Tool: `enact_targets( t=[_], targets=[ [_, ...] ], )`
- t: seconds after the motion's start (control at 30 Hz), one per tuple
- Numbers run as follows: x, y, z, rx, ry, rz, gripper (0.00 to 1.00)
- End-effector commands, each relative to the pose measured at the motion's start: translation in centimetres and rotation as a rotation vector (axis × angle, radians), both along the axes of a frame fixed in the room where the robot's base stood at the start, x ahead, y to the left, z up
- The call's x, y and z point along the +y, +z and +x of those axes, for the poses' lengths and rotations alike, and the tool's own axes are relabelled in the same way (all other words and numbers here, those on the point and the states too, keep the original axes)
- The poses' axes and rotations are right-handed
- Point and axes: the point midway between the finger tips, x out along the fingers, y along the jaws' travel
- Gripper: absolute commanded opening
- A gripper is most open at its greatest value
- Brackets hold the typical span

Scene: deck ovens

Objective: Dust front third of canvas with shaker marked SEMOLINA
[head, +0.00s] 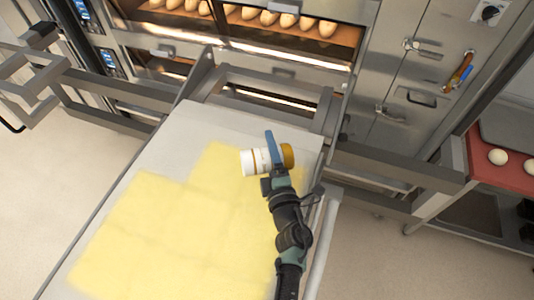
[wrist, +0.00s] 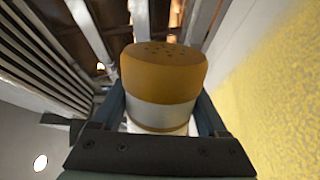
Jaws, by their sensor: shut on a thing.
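My gripper (head: 273,160) is shut on a white shaker (head: 256,161) with a golden-brown cap. The shaker lies sideways in the jaws, above the canvas, with its cap to the right. The wrist view shows the perforated cap (wrist: 163,70) between the fingers, with the white body below it. I cannot read any marking on the shaker. The pale canvas (head: 190,125) is on a long loader in front of the ovens. Yellow dusting (head: 150,225) covers much of its near and middle area, with a stepped edge. The far strip beside the oven is bare.
Deck ovens with loaves (head: 270,18) stand behind the canvas. Metal rails (head: 385,165) flank the loader on both sides. A red-topped table (head: 482,165) with pale round pieces stands at the right. Open floor (head: 370,260) lies between the loader and that table.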

Motion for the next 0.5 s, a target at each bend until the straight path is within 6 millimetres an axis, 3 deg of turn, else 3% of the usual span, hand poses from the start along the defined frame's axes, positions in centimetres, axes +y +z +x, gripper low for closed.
enact_targets(
  t=[0.23,0.5],
  targets=[
    [-0.1,1.0,0.0,-0.145,-0.003,-0.568,0.06],
    [-2.1,3.6,0.6,-0.266,-0.006,-1.055,0.06]
  ],
)
